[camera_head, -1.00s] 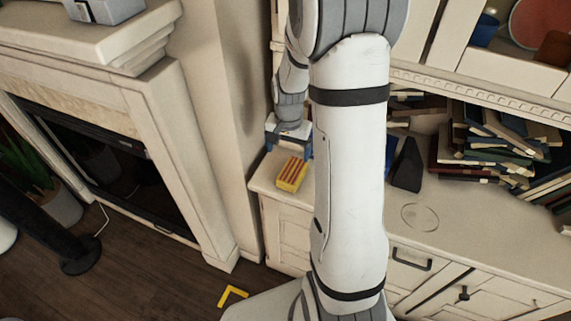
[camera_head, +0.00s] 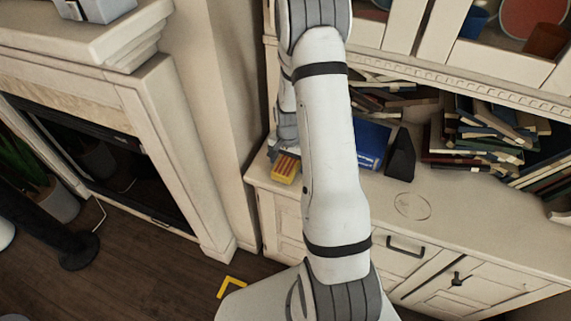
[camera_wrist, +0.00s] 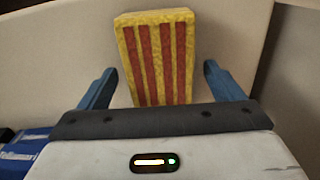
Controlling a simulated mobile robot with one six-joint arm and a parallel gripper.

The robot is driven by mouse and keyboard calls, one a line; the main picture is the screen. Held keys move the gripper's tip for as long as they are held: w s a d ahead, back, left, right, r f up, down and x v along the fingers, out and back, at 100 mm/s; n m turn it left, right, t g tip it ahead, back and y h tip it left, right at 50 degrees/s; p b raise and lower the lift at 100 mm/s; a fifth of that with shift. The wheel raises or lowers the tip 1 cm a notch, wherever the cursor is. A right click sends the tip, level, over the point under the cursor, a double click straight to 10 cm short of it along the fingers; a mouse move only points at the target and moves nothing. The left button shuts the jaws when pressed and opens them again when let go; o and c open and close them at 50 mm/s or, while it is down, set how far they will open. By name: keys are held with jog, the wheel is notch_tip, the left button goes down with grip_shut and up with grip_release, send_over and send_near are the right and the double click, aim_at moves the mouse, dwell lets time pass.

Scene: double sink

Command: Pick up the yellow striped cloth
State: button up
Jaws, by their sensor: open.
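The yellow striped cloth (camera_head: 286,169) is a folded yellow block with red stripes. It lies near the left end of the cream cabinet top, just left of my arm. In the wrist view the cloth (camera_wrist: 158,58) stands out ahead of my gripper, between the lines of its two blue fingers. My gripper (camera_wrist: 160,80) is open, one finger on each side of the cloth, with a gap showing on both sides. In the head view my gripper is mostly hidden behind my arm, close to the cloth.
A blue book or box (camera_head: 371,143) and a black wedge-shaped object (camera_head: 402,154) stand right of my arm. Piles of books (camera_head: 480,135) fill the shelf at the right. The cabinet top (camera_head: 450,215) is bare at the front right. A fireplace (camera_head: 110,140) is at the left.

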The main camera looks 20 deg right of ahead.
jog(key=shift+f, duration=0.35)
jog(key=c, duration=1.1)
